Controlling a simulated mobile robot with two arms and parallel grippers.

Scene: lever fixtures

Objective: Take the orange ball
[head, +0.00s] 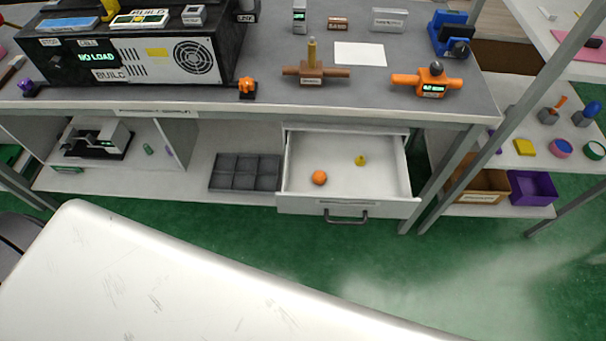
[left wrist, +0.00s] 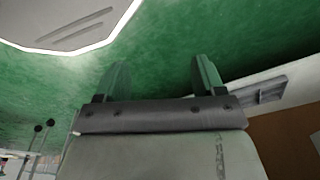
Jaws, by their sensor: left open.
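The orange ball (head: 319,177) lies in the open white drawer (head: 347,204) under the workbench in the head view, toward the drawer's left front. A small yellow object (head: 360,160) lies in the same drawer, to the right of the ball. My left gripper (left wrist: 160,78) shows only in the left wrist view. Its two green fingers are spread apart with nothing between them, over green floor. The ball does not show in the left wrist view. My right gripper is in neither view.
The workbench (head: 330,93) above the drawer holds a black machine (head: 130,50) and several lever fixtures. A dark divided tray (head: 245,171) sits on the shelf left of the drawer. A metal post stands right of the drawer. Green floor lies open in front.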

